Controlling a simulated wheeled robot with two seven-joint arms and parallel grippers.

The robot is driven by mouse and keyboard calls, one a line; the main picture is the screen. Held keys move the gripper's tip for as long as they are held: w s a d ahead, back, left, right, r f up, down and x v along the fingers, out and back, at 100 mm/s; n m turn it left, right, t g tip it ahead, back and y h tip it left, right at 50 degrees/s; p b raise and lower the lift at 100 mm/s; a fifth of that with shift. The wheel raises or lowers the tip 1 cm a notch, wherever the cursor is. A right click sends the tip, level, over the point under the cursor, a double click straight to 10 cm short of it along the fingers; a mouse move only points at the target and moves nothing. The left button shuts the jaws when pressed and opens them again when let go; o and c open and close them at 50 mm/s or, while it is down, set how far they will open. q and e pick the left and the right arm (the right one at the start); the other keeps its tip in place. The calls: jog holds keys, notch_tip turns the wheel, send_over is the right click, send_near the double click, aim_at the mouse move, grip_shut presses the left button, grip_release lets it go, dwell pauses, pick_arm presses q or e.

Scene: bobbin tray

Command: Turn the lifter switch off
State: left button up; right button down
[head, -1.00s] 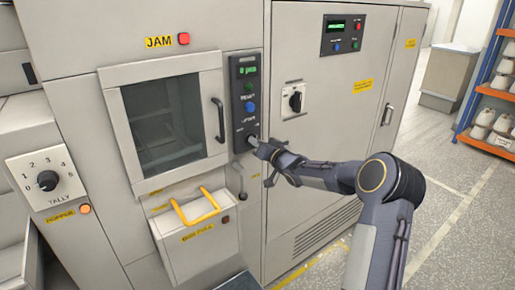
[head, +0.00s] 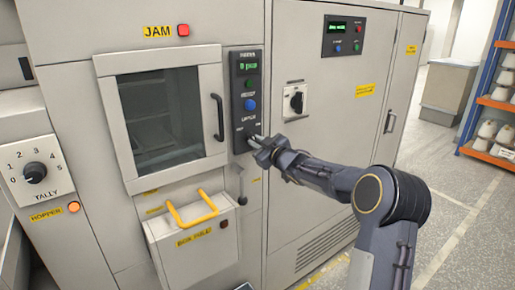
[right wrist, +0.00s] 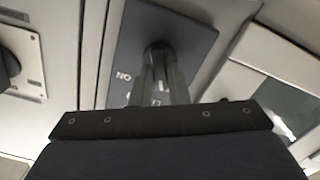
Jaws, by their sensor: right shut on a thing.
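The narrow dark control panel (head: 237,108) stands right of the window door, with a green display, a green button, a blue button and the word LIFTER near its lower end. The lifter switch sits below that word, mostly hidden by my right gripper (head: 259,146) in the head view. In the right wrist view the dark round switch (right wrist: 157,47) shows on the panel (right wrist: 195,42), and my right gripper's fingers (right wrist: 158,75) are shut on it. Part of a white label shows beside the fingers. Which way the switch points cannot be told. My left gripper is not in view.
A window door (head: 105,110) with a dark handle (head: 218,117) and a bin with a yellow handle (head: 193,212) are left of the panel. A rotary switch (head: 296,100) is on the cabinet to the right. A tally dial (head: 35,172) is far left.

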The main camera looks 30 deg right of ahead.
jog(key=shift+f+n+b, duration=0.1)
jog(key=shift+n+b, duration=0.55)
jog(key=shift+n, duration=0.75)
jog(key=c, duration=1.4)
grip_release()
jog(key=s+b, duration=0.1)
jog(key=s, duration=0.6)
jog(key=shift+s+d+b, duration=0.3)
jog(key=shift+s+b, duration=0.1)
